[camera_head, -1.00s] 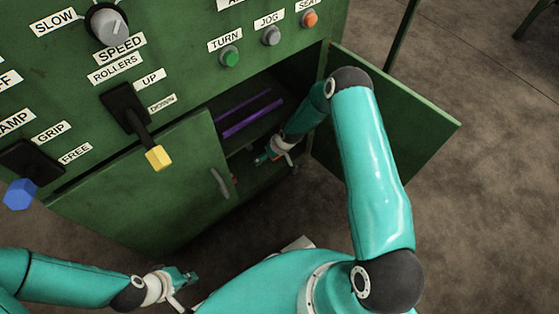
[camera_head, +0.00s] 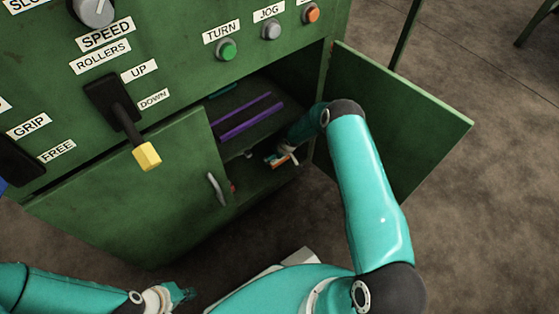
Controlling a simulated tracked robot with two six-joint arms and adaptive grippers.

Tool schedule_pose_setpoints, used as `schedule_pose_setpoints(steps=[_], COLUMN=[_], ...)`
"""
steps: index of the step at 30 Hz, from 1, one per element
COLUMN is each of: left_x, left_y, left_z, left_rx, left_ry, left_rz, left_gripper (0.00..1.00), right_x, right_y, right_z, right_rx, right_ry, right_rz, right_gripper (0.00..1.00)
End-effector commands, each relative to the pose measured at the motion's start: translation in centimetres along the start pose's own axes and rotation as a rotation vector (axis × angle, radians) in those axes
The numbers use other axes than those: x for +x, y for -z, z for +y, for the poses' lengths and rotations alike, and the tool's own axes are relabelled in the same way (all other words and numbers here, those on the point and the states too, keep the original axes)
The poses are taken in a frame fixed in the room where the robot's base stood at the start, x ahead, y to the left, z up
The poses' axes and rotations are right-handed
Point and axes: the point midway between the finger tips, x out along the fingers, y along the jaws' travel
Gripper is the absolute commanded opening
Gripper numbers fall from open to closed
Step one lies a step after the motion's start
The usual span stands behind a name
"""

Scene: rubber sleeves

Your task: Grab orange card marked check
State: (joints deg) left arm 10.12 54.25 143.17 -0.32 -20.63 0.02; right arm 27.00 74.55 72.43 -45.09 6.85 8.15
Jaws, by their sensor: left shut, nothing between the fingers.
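A small orange thing (camera_head: 279,161) shows inside the green cabinet, low down past the open right door. It is partly hidden, and I cannot make out a check mark on it. My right gripper (camera_head: 283,157) is inside the cabinet right at the orange thing. It is small and dark there, so I cannot tell whether its fingers hold, touch or only overlap it. My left gripper (camera_head: 184,293) is shut and empty, low in front of the cabinet near the bottom of the view.
The open right cabinet door (camera_head: 410,125) stands beside my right arm. The left door (camera_head: 130,195) with its handle (camera_head: 217,188) covers part of the inside. Purple strips (camera_head: 246,120) lie on the upper shelf. A yellow-tipped lever (camera_head: 146,155) sticks out above the left door.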

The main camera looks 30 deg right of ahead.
Motion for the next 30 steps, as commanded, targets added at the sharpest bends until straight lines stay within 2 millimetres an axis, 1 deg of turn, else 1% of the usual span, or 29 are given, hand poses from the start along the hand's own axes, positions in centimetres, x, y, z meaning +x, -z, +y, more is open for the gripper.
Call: schedule_pose_setpoints(steps=[1,3,10,11,12,19,26,30], left_x=[0.72,0.87,0.74,0.74,0.74,0.74,0.72,0.47], left_y=[0.01,0.01,0.01,0.01,0.01,0.02,0.02,0.02], left_z=[-0.26,-0.32,-0.27,-0.27,-0.27,-0.27,-0.26,-0.17], left_rx=[0.0,0.0,0.0,0.0,0.0,0.0,0.0,0.0], left_ry=[0.0,0.0,0.0,0.0,0.0,0.0,0.0,0.0], left_rz=[0.0,0.0,0.0,0.0,0.0,0.0,0.0,0.0], left_gripper=[0.0,0.0,0.0,0.0,0.0,0.0,0.0,0.0], right_x=[0.82,1.09,1.0,0.99,0.99,0.99,0.94,0.55], right_y=[-0.04,0.0,0.08,0.07,0.07,0.04,0.05,0.21], right_z=[0.02,-0.01,0.0,0.01,0.01,0.04,0.07,0.1], right_rx=[0.0,-0.001,0.0,0.0,0.0,0.001,0.001,0.001], right_ry=[-0.001,0.0,0.001,0.001,0.001,0.001,0.0,0.0], right_rz=[0.002,0.001,0.001,0.001,0.001,0.001,0.001,0.001], right_gripper=[1.0,1.0,1.0,0.98,0.92,0.54,0.54,0.54])
